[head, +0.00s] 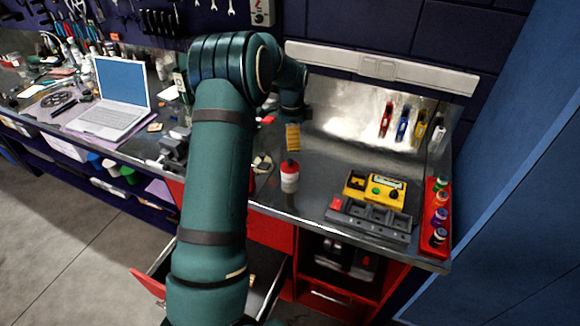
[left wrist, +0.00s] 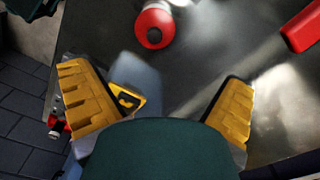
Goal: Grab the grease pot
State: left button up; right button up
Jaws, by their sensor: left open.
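A white pot with a red lid (head: 289,177), which looks like the grease pot, stands upright on the grey bench. A round red-topped thing (left wrist: 155,26), likely the same pot, shows at the top middle of the left wrist view. My left gripper (head: 293,137) is over the bench, just beyond the pot in the head view; its yellow fingers are partly hidden by each other. In the left wrist view my left gripper (left wrist: 158,103) has its fingers wide apart, with nothing held. The pot lies outside the fingers. My right gripper is not in view.
A yellow box with buttons (head: 375,189) and a grey sectioned tray (head: 368,222) sit right of the pot. A red rack of small bottles (head: 432,246) stands at the right edge. A laptop (head: 122,85) is far left. A yellow-black item (left wrist: 127,98) shows between the fingers.

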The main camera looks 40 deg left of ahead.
aim_at(291, 171)
pick_arm(q)
jog(key=f, duration=1.3)
jog(key=shift+s+d+f, duration=0.2)
jog(key=shift+s+f, duration=0.1)
jog(key=shift+s, duration=0.1)
jog(key=c, duration=1.4)
